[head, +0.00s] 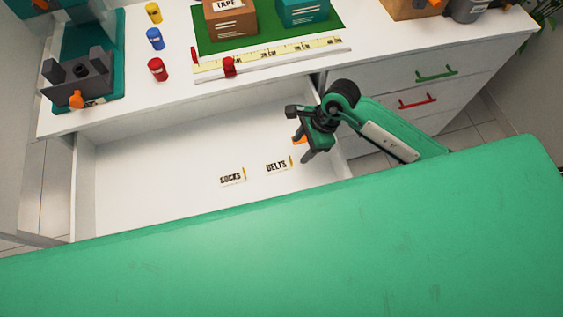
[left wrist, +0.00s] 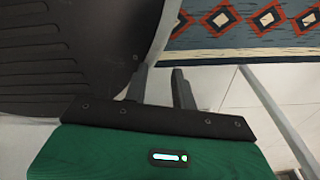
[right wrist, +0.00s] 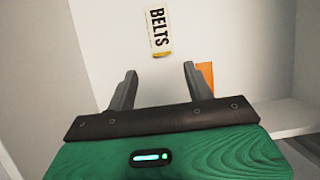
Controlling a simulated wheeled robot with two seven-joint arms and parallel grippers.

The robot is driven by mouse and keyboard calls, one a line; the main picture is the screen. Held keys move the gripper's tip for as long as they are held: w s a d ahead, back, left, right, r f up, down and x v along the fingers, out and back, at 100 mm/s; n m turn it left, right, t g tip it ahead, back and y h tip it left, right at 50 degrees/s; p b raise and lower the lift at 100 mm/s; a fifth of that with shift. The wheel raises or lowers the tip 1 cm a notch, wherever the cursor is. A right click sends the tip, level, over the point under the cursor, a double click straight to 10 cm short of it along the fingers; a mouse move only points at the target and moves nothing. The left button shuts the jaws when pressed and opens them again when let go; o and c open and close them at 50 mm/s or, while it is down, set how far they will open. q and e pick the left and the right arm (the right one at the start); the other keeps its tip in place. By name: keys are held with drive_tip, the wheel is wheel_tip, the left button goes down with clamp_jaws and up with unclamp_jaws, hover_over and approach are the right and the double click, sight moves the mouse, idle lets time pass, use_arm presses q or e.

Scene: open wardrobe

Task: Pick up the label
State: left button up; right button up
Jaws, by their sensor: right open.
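Two white labels lie flat on the open drawer's floor: the "BELTS" label (head: 278,166) and, left of it, the "SOCKS" label (head: 232,176). Each has a yellow strip at one end. In the right wrist view the "BELTS" label (right wrist: 160,32) is beyond the fingertips, roughly in line with the gap. My right gripper (right wrist: 160,72) is open and empty. In the head view my right gripper (head: 301,137) is over the drawer's right part, close to the "BELTS" label, not visibly touching it. My left gripper (left wrist: 160,78) shows only in the left wrist view, fingers apart and empty.
The white drawer (head: 86,190) has walls around the labels. An orange thing (right wrist: 205,76) is partly hidden behind my right finger. The counter above holds a ruler (head: 270,57), boxes and small coloured pieces. A patterned rug (left wrist: 240,24) shows in the left wrist view.

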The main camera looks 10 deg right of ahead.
sight(290, 159)
drive_tip(key=shift+x, duration=0.8)
drive_tip(key=shift+a+f+p, duration=0.3)
drive_tip(key=shift+f, duration=0.2)
drive_tip(key=x, duration=0.3)
drive_tip(key=shift+w+a+f+p, duration=0.15)
drive_tip(key=shift+p, duration=0.2)
drive_tip(key=shift+f, duration=0.35)
use_arm(q)
drive_tip(key=shift+s+r, duration=0.2)
drive_tip(key=shift+s, duration=0.6)
use_arm(e)
drive_tip(key=c, duration=1)
